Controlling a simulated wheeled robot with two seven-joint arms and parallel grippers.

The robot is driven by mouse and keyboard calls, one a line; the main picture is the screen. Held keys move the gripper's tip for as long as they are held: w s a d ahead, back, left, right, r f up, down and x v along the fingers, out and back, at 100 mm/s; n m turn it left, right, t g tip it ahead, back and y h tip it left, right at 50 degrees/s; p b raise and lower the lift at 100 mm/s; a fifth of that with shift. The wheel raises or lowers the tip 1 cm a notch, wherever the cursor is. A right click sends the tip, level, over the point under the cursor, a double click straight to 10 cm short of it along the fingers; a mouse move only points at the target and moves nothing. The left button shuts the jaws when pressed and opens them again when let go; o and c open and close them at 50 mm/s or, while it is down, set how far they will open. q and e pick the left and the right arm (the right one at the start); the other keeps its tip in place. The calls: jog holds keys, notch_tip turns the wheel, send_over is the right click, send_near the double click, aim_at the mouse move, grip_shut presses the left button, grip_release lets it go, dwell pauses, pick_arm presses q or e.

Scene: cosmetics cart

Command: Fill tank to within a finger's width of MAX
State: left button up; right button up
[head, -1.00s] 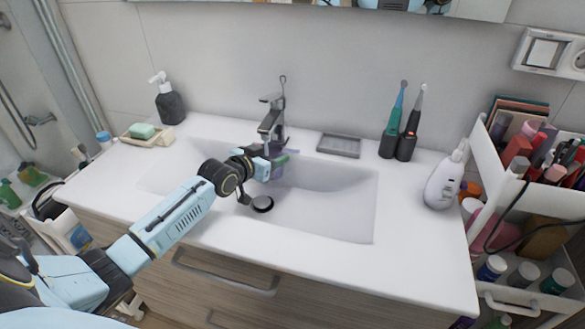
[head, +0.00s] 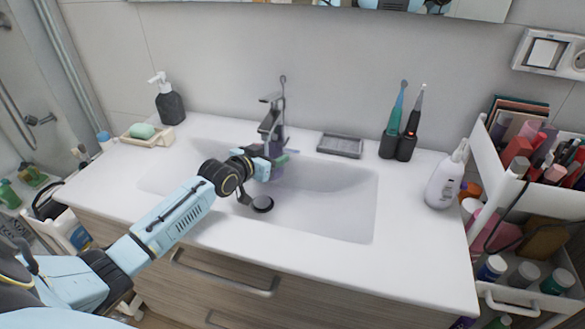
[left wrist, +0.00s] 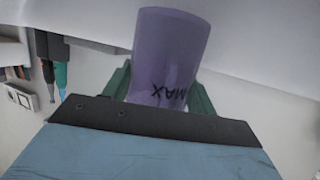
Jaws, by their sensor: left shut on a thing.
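A translucent purple tank (left wrist: 172,50) with the word MAX on its side fills the top middle of the left wrist view, the lettering upside down there. My left gripper (head: 271,164) is shut on it, with a green finger on each side in the left wrist view. In the head view, the gripper is over the sink (head: 325,205), close under the faucet (head: 271,120), and mostly hides the tank. I cannot make out a water stream or the water level in the tank. My right gripper is not in view.
A soap dish (head: 147,138) and a dark dispenser (head: 170,106) stand left. A grey tray (head: 339,145), toothbrushes (head: 398,143) and a white device (head: 443,183) stand right, beside the cart (head: 488,165).

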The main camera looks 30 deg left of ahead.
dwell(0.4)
pick_arm(q)
jog(key=shift+w+d, duration=0.1)
jog(key=shift+d, duration=0.2)
jog(key=shift+w+d+p, duration=0.3)
jog(key=shift+d+p, duration=0.1)
jog(key=shift+d, duration=0.45)
jog(key=shift+w+d+p, duration=0.25)
jog(key=shift+d+p, duration=0.2)
jog(key=shift+d, duration=0.4)
jog(key=shift+w+d+p, duration=0.3)
jog(key=shift+d+p, duration=0.1)
jog(key=shift+d, duration=0.45)
jog(key=s+d+r+p, duration=0.1)
jog(key=d+r+p, duration=0.3)
jog(key=p, duration=0.5)
notch_tip(320, 180, up, 2)
jog(key=shift+s+d+r, duration=0.1)
jog(key=shift+s+d, duration=0.15)
jog(key=shift+d, duration=0.15)
